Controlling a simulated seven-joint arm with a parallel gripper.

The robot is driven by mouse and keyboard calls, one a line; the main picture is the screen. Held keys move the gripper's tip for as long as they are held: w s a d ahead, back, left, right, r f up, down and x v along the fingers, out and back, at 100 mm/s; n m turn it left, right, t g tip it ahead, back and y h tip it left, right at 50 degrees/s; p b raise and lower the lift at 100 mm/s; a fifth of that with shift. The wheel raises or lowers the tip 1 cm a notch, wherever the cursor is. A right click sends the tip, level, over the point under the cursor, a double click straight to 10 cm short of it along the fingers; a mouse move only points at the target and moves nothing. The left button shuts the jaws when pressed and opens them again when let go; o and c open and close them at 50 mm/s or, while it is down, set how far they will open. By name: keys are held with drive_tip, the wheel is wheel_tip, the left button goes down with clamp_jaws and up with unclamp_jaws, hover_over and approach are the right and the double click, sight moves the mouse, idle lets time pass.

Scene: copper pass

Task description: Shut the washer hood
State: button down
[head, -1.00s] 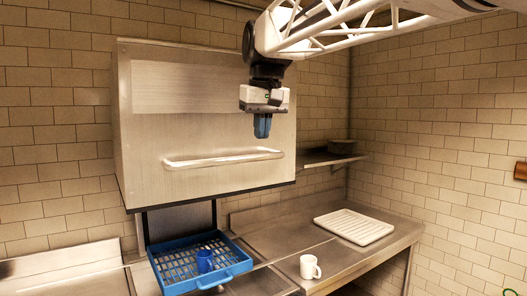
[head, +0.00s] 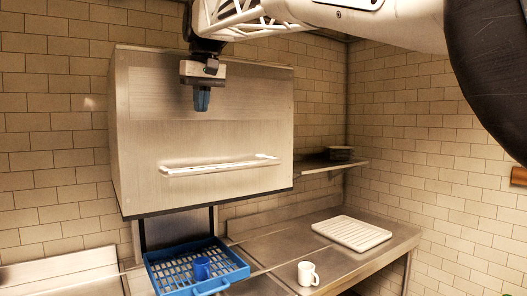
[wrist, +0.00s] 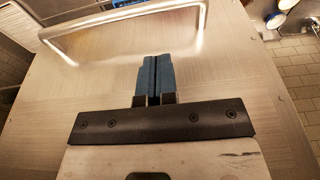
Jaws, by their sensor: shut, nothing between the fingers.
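The washer hood (head: 140,150) is a big brushed-metal box, raised, with its dark lower edge above the blue rack and an open gap beneath. Its bar handle (head: 220,167) runs across the lower front. My gripper (head: 202,108) is shut and empty, pointing down in front of the hood's upper front, above the handle and apart from it. In the wrist view, my gripper's blue fingers (wrist: 154,60) are together, pointing toward the handle (wrist: 125,33) over the hood face (wrist: 60,110).
A blue rack (head: 155,273) with a blue cup (head: 201,268) sits under the hood. A white mug (head: 307,273) and a white ribbed tray (head: 352,233) stand on the steel counter (head: 270,243) to the right. A wall shelf (head: 318,165) holds a dark container (head: 340,153).

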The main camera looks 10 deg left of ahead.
sight(199, 169)
drive_tip(key=shift+f, duration=0.1)
drive_tip(key=f, duration=0.4)
drive_tip(key=w+a+f, duration=0.1)
drive_tip(key=f, duration=0.4)
drive_tip(key=w+a+f, duration=0.1)
drive_tip(key=f, duration=0.3)
drive_tip(key=shift+f, duration=0.3)
wheel_tip(199, 169, down, 40)
idle(0.3)
drive_tip(key=shift+s+d+f, duration=0.1)
drive_tip(key=shift+d+f, duration=0.05)
drive_tip(key=shift+f, duration=0.1)
drive_tip(key=shift+r, duration=0.1)
wheel_tip(199, 169, up, 15)
drive_tip(key=s+d, duration=0.1)
drive_tip(key=shift+s+d, duration=0.4)
idle(0.5)
